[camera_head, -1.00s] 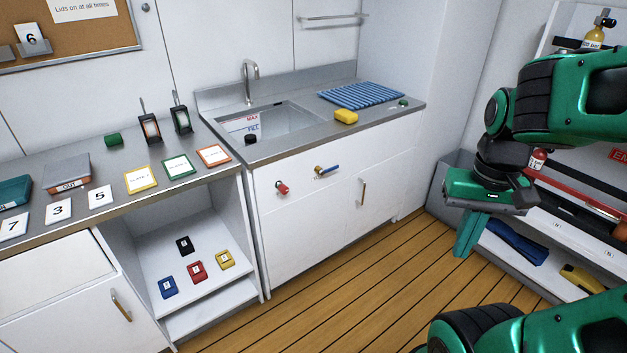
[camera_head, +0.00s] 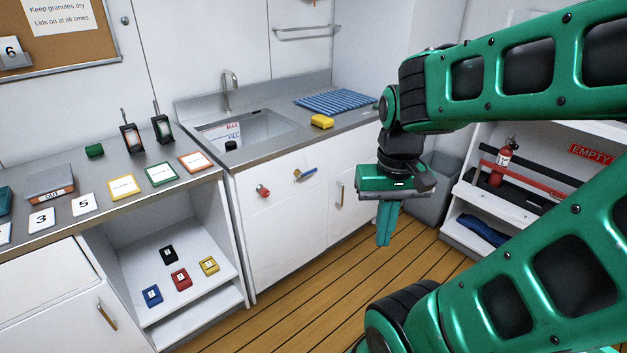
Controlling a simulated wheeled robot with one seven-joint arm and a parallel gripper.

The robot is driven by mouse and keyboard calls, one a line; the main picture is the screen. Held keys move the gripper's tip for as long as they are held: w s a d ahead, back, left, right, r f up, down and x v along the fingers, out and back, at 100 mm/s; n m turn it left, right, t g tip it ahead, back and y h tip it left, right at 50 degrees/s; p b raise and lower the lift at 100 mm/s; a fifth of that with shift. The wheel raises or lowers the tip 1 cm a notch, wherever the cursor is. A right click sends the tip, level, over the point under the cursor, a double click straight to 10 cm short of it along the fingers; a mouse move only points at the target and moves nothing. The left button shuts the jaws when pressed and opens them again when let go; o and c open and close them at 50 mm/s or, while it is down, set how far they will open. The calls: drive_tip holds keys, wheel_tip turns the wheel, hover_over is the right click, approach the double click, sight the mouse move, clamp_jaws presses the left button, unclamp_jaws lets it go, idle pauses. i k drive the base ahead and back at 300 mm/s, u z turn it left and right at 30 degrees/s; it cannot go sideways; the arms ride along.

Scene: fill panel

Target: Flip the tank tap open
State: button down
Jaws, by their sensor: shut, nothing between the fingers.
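A tap with a blue lever (camera_head: 306,174) and a brass body sits on the white front panel under the sink counter. Its lever points right and slightly up. A round red knob (camera_head: 263,191) is on the same panel to its left. The sink tank (camera_head: 252,130) above has MAX and FILL marks on its inner wall. I cannot tell from the picture which fitting feeds the tank. My gripper (camera_head: 384,242) points down, fingers together and empty, to the right of the blue lever and apart from it.
A yellow sponge (camera_head: 322,121) and a blue ribbed mat (camera_head: 336,102) lie on the counter. A cabinet handle (camera_head: 340,194) sticks out right of the tap. A grey bin (camera_head: 433,195) and shelving stand at the right. The wooden floor before the panel is clear.

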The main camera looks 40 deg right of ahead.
sight(300, 175)
drive_tip(key=u, duration=0.05)
drive_tip(key=i, duration=1)
drive_tip(key=z, duration=0.05)
